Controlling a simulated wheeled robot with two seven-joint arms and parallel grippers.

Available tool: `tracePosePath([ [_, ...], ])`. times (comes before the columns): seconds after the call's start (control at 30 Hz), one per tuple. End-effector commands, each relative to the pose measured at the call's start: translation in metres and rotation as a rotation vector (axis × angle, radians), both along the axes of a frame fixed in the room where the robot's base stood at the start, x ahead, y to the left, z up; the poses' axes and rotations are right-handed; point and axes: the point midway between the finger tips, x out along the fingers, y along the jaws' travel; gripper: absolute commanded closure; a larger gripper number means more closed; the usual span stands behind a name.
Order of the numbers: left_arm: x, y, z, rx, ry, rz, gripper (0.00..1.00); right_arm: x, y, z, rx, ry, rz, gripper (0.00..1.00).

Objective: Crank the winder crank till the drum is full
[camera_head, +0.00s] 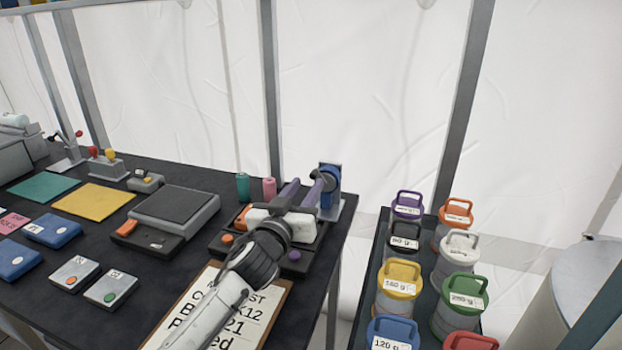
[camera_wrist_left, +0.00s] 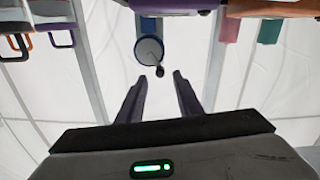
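The winder (camera_head: 331,180) is a blue unit on a pale base at the far right corner of the dark table. In the left wrist view the blue winder (camera_wrist_left: 148,24) shows a round grey-white face, and its crank (camera_wrist_left: 159,71) ends in a small dark knob. My left gripper (camera_head: 308,183) reaches over the table with its two purple fingers apart, close to the winder. In the left wrist view the left gripper (camera_wrist_left: 160,76) is open, and the knob appears between the fingertips; I cannot tell whether it touches. How full the drum is cannot be seen. My right gripper is out of view.
A clipboard (camera_head: 270,317) lies under my left arm. A dark tray (camera_head: 220,245) with coloured knobs sits below the gripper. Teal (camera_head: 243,187) and pink (camera_head: 269,188) cylinders stand left of the winder. Several lidded, handled canisters (camera_head: 398,290) stand on a separate surface at right.

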Motion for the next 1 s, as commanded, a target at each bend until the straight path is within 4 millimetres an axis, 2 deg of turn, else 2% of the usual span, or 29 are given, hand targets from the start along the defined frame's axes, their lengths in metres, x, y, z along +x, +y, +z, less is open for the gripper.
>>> tracePosePath([
  [0.1,0.018,-0.006,0.000,0.000,-0.001,0.000,0.67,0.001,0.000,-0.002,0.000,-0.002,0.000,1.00],
  [0.3,0.036,-0.012,-0.001,-0.001,-0.001,0.000,0.67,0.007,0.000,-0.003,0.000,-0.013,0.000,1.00],
  [0.73,0.042,-0.014,0.000,-0.001,0.000,0.000,0.67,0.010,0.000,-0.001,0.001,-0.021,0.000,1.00],
  [0.77,0.042,-0.014,0.000,-0.001,0.000,0.000,0.69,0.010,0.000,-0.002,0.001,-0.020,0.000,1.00],
  [0.93,0.042,-0.014,0.000,-0.001,0.000,0.000,0.98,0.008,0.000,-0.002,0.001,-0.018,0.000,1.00],
  [1.0,0.042,-0.014,0.000,-0.001,0.000,0.000,1.00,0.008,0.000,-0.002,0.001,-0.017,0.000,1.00],
])
